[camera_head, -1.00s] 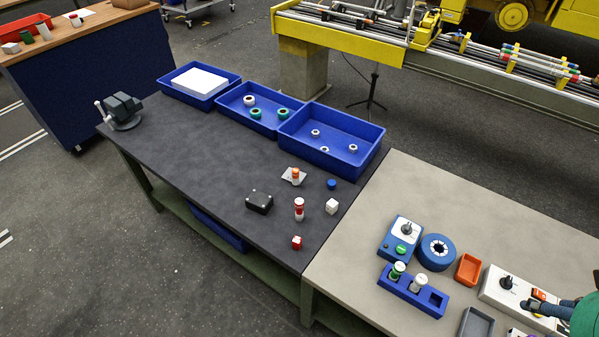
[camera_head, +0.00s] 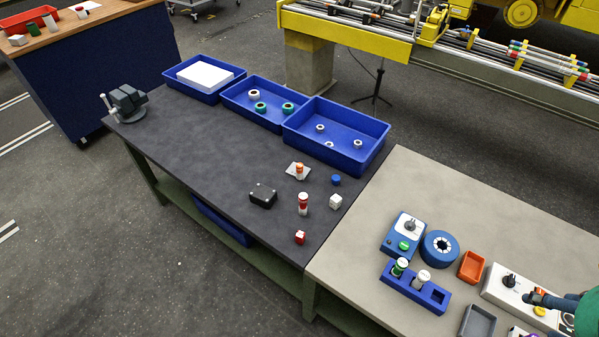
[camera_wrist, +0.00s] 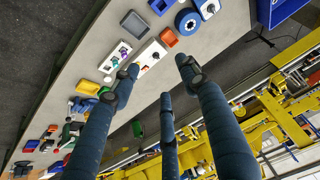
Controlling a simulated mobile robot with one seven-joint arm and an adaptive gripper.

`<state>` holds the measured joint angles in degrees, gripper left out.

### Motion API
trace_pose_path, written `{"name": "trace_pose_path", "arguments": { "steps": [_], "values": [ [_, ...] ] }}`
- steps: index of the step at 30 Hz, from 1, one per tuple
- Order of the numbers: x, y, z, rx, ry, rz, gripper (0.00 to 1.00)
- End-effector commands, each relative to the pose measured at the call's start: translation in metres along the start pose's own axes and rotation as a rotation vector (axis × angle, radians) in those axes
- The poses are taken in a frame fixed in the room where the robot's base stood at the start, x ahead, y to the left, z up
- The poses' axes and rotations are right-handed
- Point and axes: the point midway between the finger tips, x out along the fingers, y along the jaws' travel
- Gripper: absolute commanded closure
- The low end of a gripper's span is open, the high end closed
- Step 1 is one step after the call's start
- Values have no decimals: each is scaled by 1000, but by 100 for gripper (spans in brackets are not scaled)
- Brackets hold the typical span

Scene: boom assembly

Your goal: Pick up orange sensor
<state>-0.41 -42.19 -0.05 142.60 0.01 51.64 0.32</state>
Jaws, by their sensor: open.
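A small orange-and-white cylinder (camera_head: 299,171), which looks like the orange sensor, stands upright on a light grey plate (camera_head: 291,166) on the dark tabletop, in front of the blue bins. It cannot be made out in the wrist view. My gripper (camera_head: 548,299) shows at the lower right edge of the head view, over the white control box, far from the sensor. In the wrist view my gripper (camera_wrist: 158,76) has its fingers spread, with nothing between them.
A red-and-white cylinder (camera_head: 303,204), black box (camera_head: 263,195), white cube (camera_head: 336,202), blue cap (camera_head: 336,180) and red cube (camera_head: 300,237) stand around the sensor. A blue bin (camera_head: 371,160) is behind it. The dark table's left half is mostly clear, with a vise (camera_head: 126,104).

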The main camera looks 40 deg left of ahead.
Motion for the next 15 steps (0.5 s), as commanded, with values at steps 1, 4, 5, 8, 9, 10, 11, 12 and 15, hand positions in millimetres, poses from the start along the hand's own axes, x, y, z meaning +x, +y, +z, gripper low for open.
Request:
{"name": "trace_pose_path", "arguments": {
  "steps": [1, 4, 5, 8, 9, 10, 11, 12, 15],
  "values": [
    [0, -2, -5, -2, -4, -3, 55],
    [-2, -6, -17, -4, -13, -9, 55],
    [-2, -8, -22, -5, -17, -11, 55],
    [-3, -16, -41, -8, -30, -21, 55],
    [-2, -20, -49, -9, -37, -25, 55],
    [-3, -23, -56, -11, -41, -28, 55],
    [-2, -27, -63, -12, -47, -32, 55],
    [-2, -31, -72, -13, -53, -36, 55],
    [0, -44, -95, -17, -69, -46, 55]
  ]
}}
